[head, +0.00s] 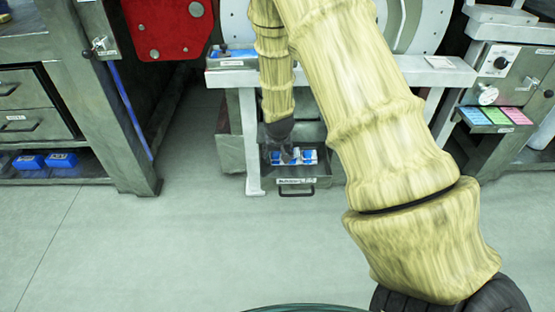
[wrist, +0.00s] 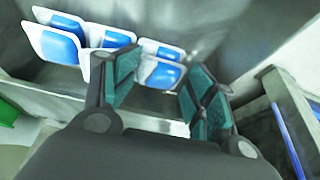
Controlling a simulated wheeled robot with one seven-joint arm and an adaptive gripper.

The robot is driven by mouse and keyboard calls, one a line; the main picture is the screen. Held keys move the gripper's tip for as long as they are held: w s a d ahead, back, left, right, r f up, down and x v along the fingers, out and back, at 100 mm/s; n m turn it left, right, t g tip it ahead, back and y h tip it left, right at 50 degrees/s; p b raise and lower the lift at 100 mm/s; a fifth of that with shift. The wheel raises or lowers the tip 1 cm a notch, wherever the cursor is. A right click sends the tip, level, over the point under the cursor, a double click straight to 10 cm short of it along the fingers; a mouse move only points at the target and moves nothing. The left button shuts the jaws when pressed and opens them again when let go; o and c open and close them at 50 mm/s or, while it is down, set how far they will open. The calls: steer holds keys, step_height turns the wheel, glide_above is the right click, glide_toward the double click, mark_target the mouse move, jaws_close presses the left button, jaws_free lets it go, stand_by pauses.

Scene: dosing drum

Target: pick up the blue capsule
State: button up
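Several blue capsules in white, tray-like surrounds lie in an open metal drawer (head: 296,188). In the wrist view one blue capsule (wrist: 162,74) shows between my fingers, partly behind the left one. Others are at the left (wrist: 60,46) and behind the left finger (wrist: 114,39). In the head view blue-and-white pieces (head: 309,157) show beside my gripper (head: 281,150), which reaches down into the drawer. In the wrist view my gripper (wrist: 163,86) has its teal-padded fingers apart. I cannot tell whether either finger touches a capsule.
The drawer sits under a pale bench (head: 432,76), whose legs flank my arm. A grey cabinet (head: 25,100) with blue boxes (head: 62,160) on its low shelf stands at left. A control panel with coloured labels (head: 495,115) is at right. The floor in front is clear.

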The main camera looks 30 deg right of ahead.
steer(key=shift+f, duration=0.35)
steer(key=shift+r, duration=0.1)
steer(key=c, duration=0.4)
steer(key=shift+o, duration=0.2)
